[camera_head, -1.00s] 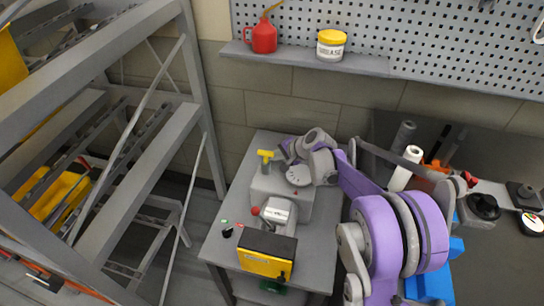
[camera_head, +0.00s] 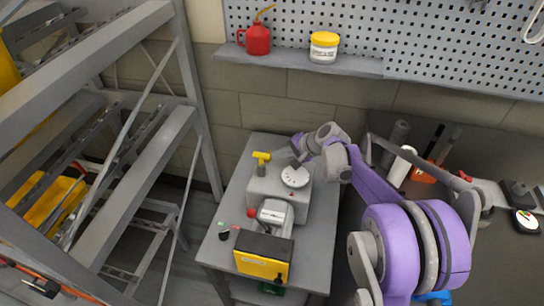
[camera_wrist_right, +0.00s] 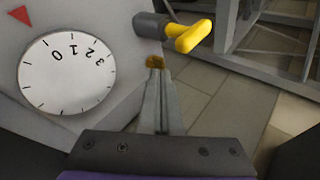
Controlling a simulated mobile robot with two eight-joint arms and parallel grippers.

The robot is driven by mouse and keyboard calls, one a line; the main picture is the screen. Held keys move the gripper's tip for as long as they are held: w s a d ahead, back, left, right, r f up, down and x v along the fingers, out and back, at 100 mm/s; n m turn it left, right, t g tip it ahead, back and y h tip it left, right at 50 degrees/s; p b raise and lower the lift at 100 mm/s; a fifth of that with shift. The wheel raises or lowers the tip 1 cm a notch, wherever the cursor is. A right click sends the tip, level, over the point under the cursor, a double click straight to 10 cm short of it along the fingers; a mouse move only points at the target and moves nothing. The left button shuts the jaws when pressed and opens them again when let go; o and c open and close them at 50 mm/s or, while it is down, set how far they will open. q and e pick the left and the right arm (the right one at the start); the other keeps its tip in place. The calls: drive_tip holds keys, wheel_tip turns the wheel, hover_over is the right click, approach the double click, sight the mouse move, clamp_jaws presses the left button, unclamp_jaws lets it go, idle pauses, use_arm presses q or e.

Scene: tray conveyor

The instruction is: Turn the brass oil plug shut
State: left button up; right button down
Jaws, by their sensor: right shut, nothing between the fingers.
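The brass oil plug (camera_wrist_right: 155,62) is a small brown-gold piece at the edge of the grey machine housing (camera_wrist_right: 110,20), seen in the right wrist view just past my fingertips. I cannot tell if the fingertips touch it. My right gripper (camera_wrist_right: 158,75) is shut with nothing between its fingers. In the head view the right gripper (camera_head: 297,151) is above the back of the machine (camera_head: 262,187), behind the white dial (camera_head: 295,177). The plug is not discernible there. My left gripper is not in view.
A yellow T-handle (camera_wrist_right: 190,36) sticks out beside the plug; it also shows in the head view (camera_head: 261,156). A black and yellow box (camera_head: 263,258) stands at the table's front. A grey rack (camera_head: 130,90) is at left. A shelf (camera_head: 300,62) holds a red oil can (camera_head: 257,39).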

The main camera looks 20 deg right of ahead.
drive_tip(key=v, duration=0.3)
drive_tip(key=a+v, duration=0.1)
drive_tip(key=v, duration=0.1)
drive_tip(key=shift+s+d+r, duration=0.1)
drive_tip(key=shift+s+r, duration=0.2)
drive_tip(key=shift+s, duration=0.05)
drive_tip(key=n+h+p, duration=0.1)
drive_tip(key=n, duration=0.1)
drive_tip(key=s+d+n+h+p, duration=0.1)
drive_tip(key=d+n+g+h+p, duration=0.1)
drive_tip(key=n, duration=0.1)
drive_tip(key=shift+s+d+n, duration=0.25)
drive_tip(key=shift+s+n, duration=0.05)
drive_tip(key=shift+s, duration=0.1)
